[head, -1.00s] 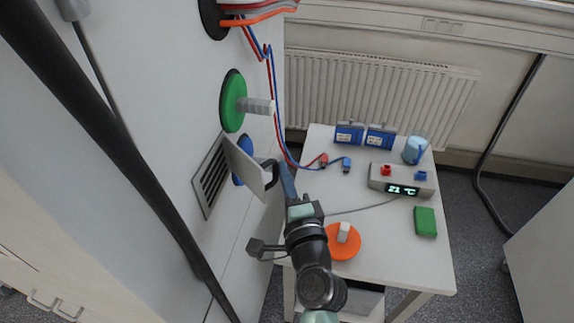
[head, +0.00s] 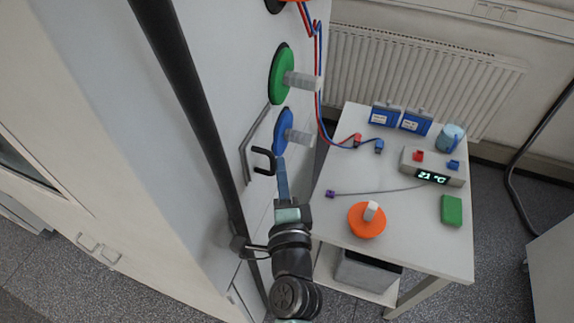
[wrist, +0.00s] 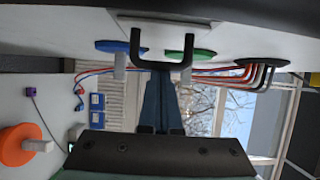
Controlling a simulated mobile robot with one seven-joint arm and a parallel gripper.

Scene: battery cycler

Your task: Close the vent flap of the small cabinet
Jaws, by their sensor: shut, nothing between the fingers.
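The vent flap (head: 261,138) is a white panel on the side wall of the cabinet (head: 225,65). It lies flat or nearly flat over its grey frame, and the vent slots are hidden; I cannot tell if a small gap is left. Its dark U-shaped handle (head: 264,161) sticks out from it and also shows in the wrist view (wrist: 137,45). My gripper (head: 281,163) is shut and empty, its blue fingers just right of the handle. In the wrist view the fingertips (wrist: 158,76) are at the handle's outer bar; I cannot tell whether they touch it.
A blue knob (head: 281,132) and a green knob (head: 283,75) with pale grips stick out beyond the flap. Red and blue cables (head: 320,85) hang close by. The table (head: 400,225) on the right holds an orange disc (head: 366,222), a display box and other items.

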